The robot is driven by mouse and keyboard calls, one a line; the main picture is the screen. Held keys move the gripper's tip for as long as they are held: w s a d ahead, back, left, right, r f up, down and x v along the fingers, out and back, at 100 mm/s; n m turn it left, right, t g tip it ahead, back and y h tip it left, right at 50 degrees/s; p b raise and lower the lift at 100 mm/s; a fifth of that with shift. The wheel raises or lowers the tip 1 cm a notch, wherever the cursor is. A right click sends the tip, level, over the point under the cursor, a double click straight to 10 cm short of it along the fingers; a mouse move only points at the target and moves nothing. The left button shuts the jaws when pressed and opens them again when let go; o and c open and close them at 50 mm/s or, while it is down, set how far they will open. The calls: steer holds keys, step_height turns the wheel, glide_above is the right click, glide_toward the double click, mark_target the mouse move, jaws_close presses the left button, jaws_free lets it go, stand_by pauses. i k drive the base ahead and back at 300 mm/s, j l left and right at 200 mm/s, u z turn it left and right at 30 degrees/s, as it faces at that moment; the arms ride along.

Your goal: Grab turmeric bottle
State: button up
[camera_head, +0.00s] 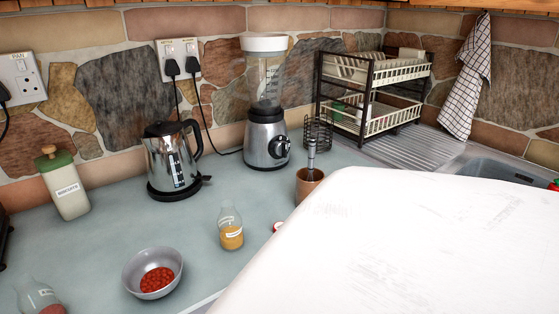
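A small clear glass bottle (231,228) with yellow-orange powder in its lower part and a pale label stands upright on the grey-blue counter (110,225), near the middle of the picture. It looks like the turmeric bottle, but the label is too small to read. Nothing touches it. My gripper is not in view. A large white part of my own body fills the lower right and hides the counter there.
A grey bowl of red things (153,272) stands in front-left of the bottle. Another bottle (40,298) is at the lower left. Behind are a kettle (173,160), blender (265,130) and brown pot (309,183). A small red-and-white object (278,227) lies right of the bottle, partly hidden.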

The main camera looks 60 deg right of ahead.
mark_target(229, 222)
steer(key=z, duration=1.35)
steer(key=j+u, duration=0.1)
steer(key=j, duration=0.35)
steer(key=i+j+u, duration=0.1)
steer(key=j, duration=0.35)
steer(key=i+j+u, duration=0.15)
steer(key=j, duration=0.35)
steer(key=k, duration=0.05)
